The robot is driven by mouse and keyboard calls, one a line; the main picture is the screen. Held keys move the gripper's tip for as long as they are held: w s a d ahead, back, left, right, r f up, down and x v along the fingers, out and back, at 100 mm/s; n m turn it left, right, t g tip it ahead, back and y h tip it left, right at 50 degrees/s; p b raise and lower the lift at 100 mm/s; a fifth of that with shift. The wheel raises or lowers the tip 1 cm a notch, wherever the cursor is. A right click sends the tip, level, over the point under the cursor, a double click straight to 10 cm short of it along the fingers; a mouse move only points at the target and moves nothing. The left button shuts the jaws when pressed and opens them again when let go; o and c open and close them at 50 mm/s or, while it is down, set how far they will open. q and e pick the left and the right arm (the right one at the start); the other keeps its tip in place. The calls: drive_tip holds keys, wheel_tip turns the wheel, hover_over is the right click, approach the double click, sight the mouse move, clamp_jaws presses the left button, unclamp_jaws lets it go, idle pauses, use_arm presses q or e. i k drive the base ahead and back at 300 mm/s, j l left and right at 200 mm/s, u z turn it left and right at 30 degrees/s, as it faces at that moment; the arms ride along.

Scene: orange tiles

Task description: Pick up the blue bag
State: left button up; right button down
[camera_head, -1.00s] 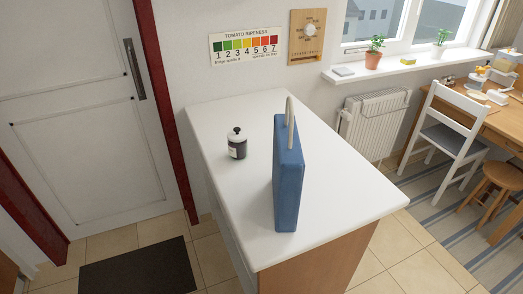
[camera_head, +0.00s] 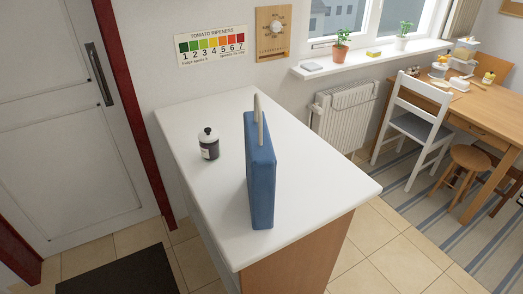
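The blue bag (camera_head: 261,180) stands upright on the white counter top (camera_head: 205,195), with its narrow side towards me. Its pale beige handle (camera_head: 258,118) sticks up from the top. Nothing touches the bag. Neither of my grippers shows in the head view.
A small dark jar (camera_head: 208,145) with a black lid stands on the counter, left of the bag. A white door (camera_head: 65,110) and a dark mat (camera_head: 120,272) are at left. A white chair (camera_head: 412,125), a wooden stool (camera_head: 468,160) and a wooden table (camera_head: 480,110) are at right.

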sight(260, 159)
drive_tip(key=i+l+u, duration=0.25)
drive_tip(key=l, duration=0.6)
drive_tip(key=l+u, duration=0.2)
drive_tip(key=l, duration=0.65)
drive_tip(key=i+l+u, duration=0.1)
drive_tip(key=l+u, duration=0.15)
drive_tip(key=l, duration=0.7)
